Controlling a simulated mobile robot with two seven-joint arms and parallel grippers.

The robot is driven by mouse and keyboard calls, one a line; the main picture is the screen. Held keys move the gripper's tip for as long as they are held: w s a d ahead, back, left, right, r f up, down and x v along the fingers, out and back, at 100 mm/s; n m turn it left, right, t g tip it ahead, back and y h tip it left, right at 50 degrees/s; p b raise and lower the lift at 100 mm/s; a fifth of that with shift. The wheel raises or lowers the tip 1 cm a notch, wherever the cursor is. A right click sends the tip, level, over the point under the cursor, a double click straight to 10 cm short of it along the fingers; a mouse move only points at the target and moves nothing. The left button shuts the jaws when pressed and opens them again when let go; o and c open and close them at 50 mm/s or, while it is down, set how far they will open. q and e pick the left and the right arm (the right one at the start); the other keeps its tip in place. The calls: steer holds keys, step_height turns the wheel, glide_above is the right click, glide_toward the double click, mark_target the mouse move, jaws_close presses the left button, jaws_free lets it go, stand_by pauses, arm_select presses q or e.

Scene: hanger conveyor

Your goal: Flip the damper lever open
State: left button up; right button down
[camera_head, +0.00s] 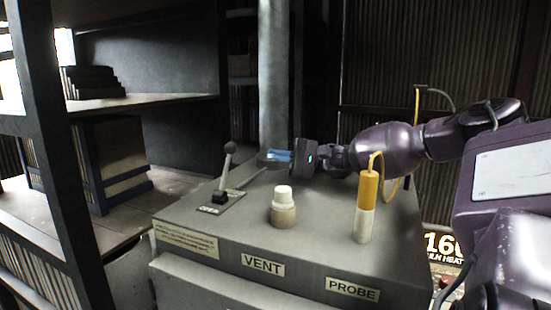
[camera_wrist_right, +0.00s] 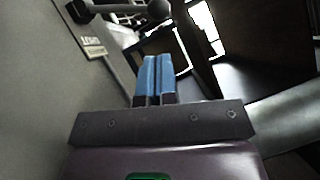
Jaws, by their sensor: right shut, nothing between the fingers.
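A lever with a dark ball knob (camera_head: 228,165) stands on a small plate on top of the grey console, at its left side. It leans slightly right; its plate label is too small to read. The lever's knob and shaft also show at the top of the right wrist view (camera_wrist_right: 125,8). My right gripper (camera_head: 270,156) is shut and empty, its blue fingers pointing left, to the right of the lever and apart from it. Its fingers show in the right wrist view (camera_wrist_right: 156,78), below the knob. My left gripper is not in view.
The console (camera_head: 320,220) also carries a white-topped vent knob (camera_head: 283,207) and a yellow and white probe (camera_head: 366,205) with a yellow cable. A vertical grey duct (camera_head: 274,90) rises behind. Shelving (camera_head: 140,103) stands at the left.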

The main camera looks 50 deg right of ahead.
mark_target(227, 167)
steer(key=x, duration=0.2)
steer(key=b+x, duration=0.2)
steer(key=x, duration=0.1)
steer(key=shift+w+a+f, duration=0.2)
steer(key=shift+w+f, duration=0.05)
steer(key=shift+w, duration=0.05)
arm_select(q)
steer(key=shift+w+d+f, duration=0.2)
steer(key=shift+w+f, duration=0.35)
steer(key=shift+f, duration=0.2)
arm_select(e)
steer(key=shift+w+a+r, duration=0.45)
steer(key=shift+w+a, duration=0.05)
steer(key=shift+a, duration=0.15)
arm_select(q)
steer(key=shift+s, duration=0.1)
